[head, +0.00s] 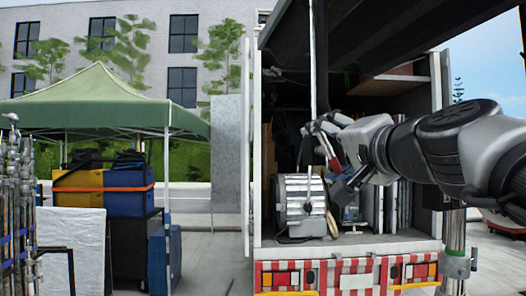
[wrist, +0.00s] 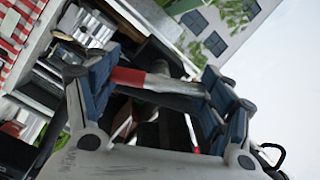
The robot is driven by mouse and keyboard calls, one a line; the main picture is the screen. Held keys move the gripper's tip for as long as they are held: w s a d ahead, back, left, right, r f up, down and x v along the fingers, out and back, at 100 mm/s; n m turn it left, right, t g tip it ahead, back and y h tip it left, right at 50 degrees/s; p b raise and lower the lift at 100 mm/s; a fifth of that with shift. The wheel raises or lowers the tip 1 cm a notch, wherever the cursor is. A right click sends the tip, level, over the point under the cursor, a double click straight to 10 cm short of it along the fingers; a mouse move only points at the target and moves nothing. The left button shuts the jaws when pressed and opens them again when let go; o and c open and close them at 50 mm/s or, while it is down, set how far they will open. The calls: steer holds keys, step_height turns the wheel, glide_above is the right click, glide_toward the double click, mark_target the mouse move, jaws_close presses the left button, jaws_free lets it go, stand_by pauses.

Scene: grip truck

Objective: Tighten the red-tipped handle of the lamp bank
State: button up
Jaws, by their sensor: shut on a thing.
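The red-tipped handle (wrist: 128,77) lies across the space between my gripper's (wrist: 160,92) blue-padded fingers in the wrist view. Its red part is at the left finger and a pale metallic part runs toward the right finger. My gripper is shut on it. In the head view my gripper (head: 343,187) reaches into the truck's open rear from the right, beside a silver ribbed lamp housing (head: 302,196) that looks like the lamp bank.
The truck's rear has a red-and-white striped bumper (head: 340,276) below and a side wall (head: 436,150) right of the gripper. The pavement between is clear.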

steer(key=shift+m+p, duration=0.3)
steer(key=shift+m, duration=1.9)
steer(key=o, duration=1.1)
steer(key=shift+c, duration=0.2)
steer(key=shift+r, duration=0.1)
